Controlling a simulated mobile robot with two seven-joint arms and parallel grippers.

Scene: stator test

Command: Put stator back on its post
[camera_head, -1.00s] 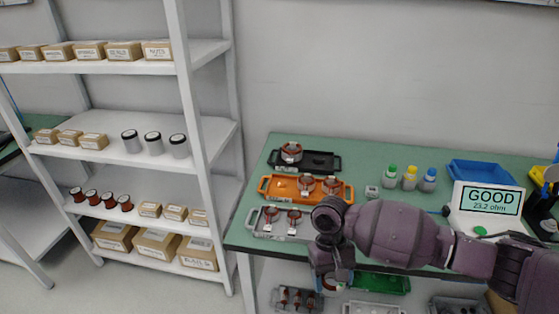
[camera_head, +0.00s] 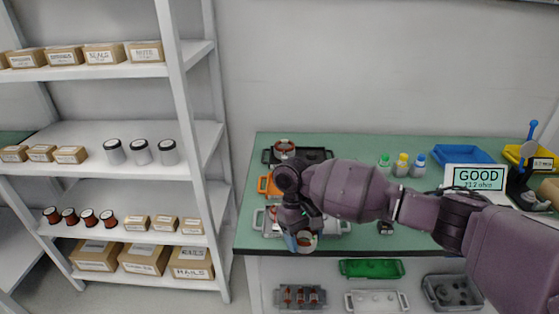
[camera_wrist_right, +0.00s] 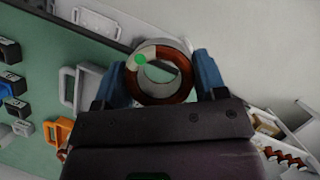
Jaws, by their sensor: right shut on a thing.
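My right gripper (camera_head: 298,240) is shut on a copper-wound ring stator (camera_head: 308,241), held near the table's front edge. In the right wrist view the blue fingers (camera_wrist_right: 160,78) press on both sides of the stator (camera_wrist_right: 181,88); a white patch with a green dot shows on its rim. The grey tray (camera_head: 337,229) lies just behind the gripper, partly covered by it. The orange tray (camera_head: 264,185) is mostly hidden by my arm. The black tray (camera_head: 318,153) at the back carries another stator (camera_head: 285,147). The stator's own post cannot be made out.
A meter (camera_head: 475,178) reading GOOD stands on the right of the green table (camera_head: 350,145). Small bottles (camera_head: 402,165) and a blue bin (camera_head: 463,153) stand behind it. A shelf unit (camera_head: 190,160) stands close to the table's left. More trays, one green (camera_head: 371,268), lie below the table.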

